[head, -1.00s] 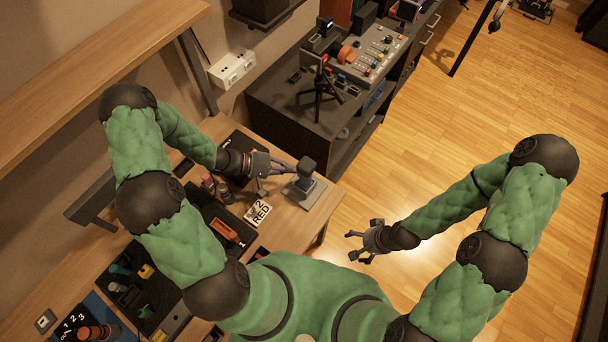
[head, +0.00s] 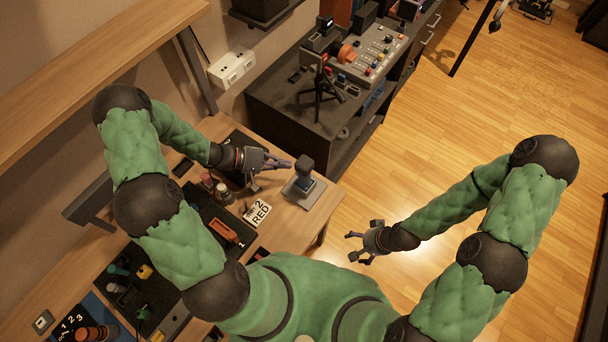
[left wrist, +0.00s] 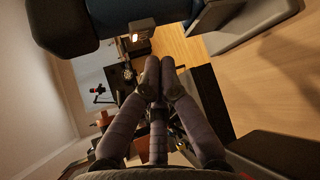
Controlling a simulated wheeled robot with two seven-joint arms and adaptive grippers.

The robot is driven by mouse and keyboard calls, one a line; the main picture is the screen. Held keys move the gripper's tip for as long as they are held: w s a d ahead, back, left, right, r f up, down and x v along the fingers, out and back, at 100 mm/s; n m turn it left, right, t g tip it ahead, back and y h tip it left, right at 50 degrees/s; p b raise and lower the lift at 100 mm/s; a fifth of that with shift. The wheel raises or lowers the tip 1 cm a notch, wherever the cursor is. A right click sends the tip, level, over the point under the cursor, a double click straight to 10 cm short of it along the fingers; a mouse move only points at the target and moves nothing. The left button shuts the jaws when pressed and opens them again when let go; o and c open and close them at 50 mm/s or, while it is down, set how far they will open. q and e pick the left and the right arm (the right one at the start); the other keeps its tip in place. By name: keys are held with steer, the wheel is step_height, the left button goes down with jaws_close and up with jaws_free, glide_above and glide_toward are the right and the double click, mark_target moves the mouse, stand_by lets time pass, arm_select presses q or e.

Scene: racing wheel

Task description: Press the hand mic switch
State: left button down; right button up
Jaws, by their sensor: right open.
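A dark upright device on a grey base plate, which looks like the hand mic (head: 304,168), stands at the right end of the wooden bench. My left gripper (head: 283,163) is just left of it in the head view, its long fingers pointing toward it with a small gap seen. My right gripper (head: 360,246) is open and empty above the floor.
A card reading "2 RED" (head: 257,213) lies on the bench below the left gripper. Dark trays with small parts (head: 132,272) lie further left. A dark cabinet (head: 283,98) with a control panel (head: 372,55) stands behind.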

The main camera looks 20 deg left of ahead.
arm_select(q)
steer(key=shift+w+a+b, duration=0.2)
steer(key=shift+w+a, duration=0.05)
steer(key=shift+a, duration=0.5)
steer(key=shift+w+a+b, duration=0.15)
steer(key=shift+w+a, duration=0.1)
steer(key=shift+a, duration=0.45)
steer(key=shift+w+a+b, duration=0.2)
steer(key=shift+w+a, duration=0.05)
steer(key=shift+a, duration=0.5)
